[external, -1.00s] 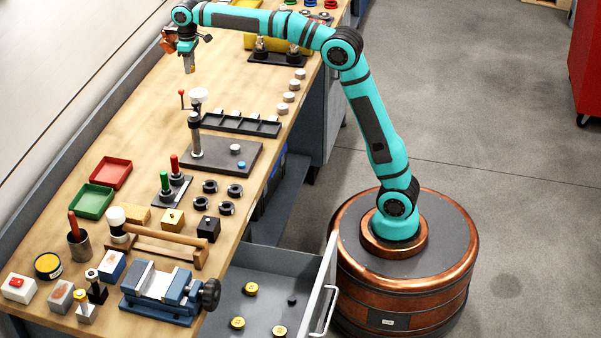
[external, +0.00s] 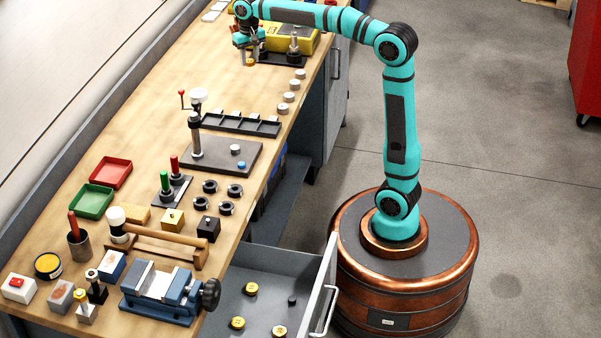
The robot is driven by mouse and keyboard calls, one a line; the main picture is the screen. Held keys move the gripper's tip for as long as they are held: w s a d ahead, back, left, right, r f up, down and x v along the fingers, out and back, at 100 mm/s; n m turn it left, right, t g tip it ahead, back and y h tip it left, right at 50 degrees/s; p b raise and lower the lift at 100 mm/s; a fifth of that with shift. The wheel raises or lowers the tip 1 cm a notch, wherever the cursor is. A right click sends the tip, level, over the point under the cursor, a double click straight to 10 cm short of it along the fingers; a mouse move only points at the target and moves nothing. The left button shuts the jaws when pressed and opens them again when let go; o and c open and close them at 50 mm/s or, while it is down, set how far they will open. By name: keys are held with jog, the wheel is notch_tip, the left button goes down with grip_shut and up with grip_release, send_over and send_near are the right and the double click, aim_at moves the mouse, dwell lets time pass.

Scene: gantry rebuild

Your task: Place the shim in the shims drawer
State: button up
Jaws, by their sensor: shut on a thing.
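My gripper (external: 249,58) is over the far part of the bench, just left of the yellow case. It is shut on a small yellow-orange piece, the shim (external: 250,63), which shows at the fingertips and is partly hidden by them. A grey drawer (external: 265,258) stands open at the near right side of the bench. Several yellow round pieces (external: 237,323) and a small dark piece (external: 292,300) lie apart inside it. I cannot read any label on the drawer.
A black slotted rack (external: 240,124), a post stand (external: 196,140) and a blue vise (external: 165,290) stand along the bench between my gripper and the drawer. A yellow case (external: 290,40) is close on the right.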

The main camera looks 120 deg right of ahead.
aim_at(251, 88)
notch_tip(251, 88, down, 10)
jog(key=shift+r, duration=0.15)
dwell(0.4)
jog(key=o, duration=1)
jog(key=shift+o, duration=0.2)
notch_tip(251, 88, up, 12)
jog(key=shift+r, duration=0.1)
